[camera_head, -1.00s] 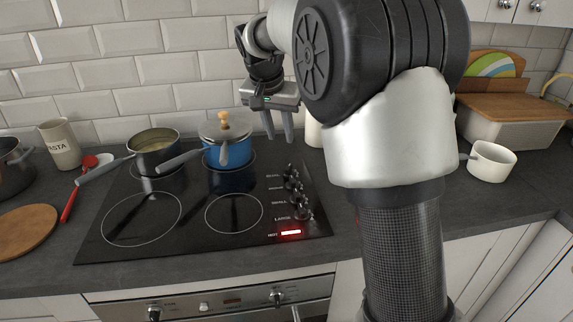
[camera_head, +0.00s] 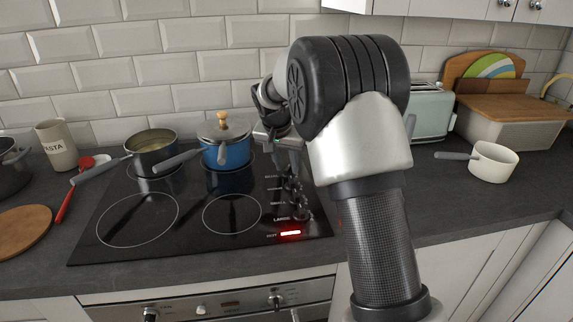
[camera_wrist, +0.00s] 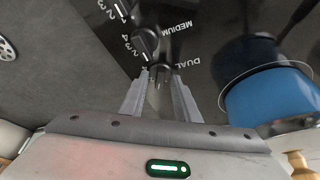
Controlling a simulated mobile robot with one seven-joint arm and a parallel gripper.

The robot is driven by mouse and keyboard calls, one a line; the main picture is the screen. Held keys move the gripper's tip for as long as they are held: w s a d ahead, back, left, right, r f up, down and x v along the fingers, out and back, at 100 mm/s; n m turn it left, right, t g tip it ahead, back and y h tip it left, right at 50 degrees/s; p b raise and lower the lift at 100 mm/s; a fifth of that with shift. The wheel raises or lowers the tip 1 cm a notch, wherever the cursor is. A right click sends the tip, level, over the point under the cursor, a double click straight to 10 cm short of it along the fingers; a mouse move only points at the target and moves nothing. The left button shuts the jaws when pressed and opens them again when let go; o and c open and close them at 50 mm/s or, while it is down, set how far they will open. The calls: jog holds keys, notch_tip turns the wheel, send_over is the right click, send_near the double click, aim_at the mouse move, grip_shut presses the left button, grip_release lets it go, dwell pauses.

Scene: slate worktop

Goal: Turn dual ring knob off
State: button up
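The black dual ring knob (camera_wrist: 160,77) is by the DUAL label at the far end of the knob row on the glass cooktop (camera_head: 185,238). In the wrist view my gripper (camera_wrist: 161,74) has its two grey fingers apart, with the tips on either side of this knob. I cannot tell whether they touch it. The knob's pointer and setting are largely hidden. In the head view my gripper (camera_head: 284,168) is low over the far end of the row, and my arm partly covers the knobs. A red HOT light (camera_head: 290,234) glows at the cooktop's front.
The medium knob (camera_wrist: 146,42) sits close beyond the dual one. A blue lidded pot (camera_head: 228,156) stands close to the left of my gripper, with an open saucepan (camera_head: 152,160) beyond it. A toaster (camera_head: 430,113) and white pan (camera_head: 492,163) are to the right.

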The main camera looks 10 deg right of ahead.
grip_shut()
jog(key=shift+r+n, duration=0.1)
jog(key=shift+n, duration=0.2)
jog(key=n, duration=0.1)
jog(key=n+y+p, duration=0.1)
jog(key=n, duration=0.1)
jog(key=shift+s+d+t+p, duration=0.1)
jog(key=shift+d+t+p, duration=0.1)
jog(key=shift+t+p, duration=0.1)
jog(key=shift+n+y+p, duration=0.55)
jog(key=shift+n+y, duration=0.05)
jog(key=shift+n, duration=0.6)
grip_release()
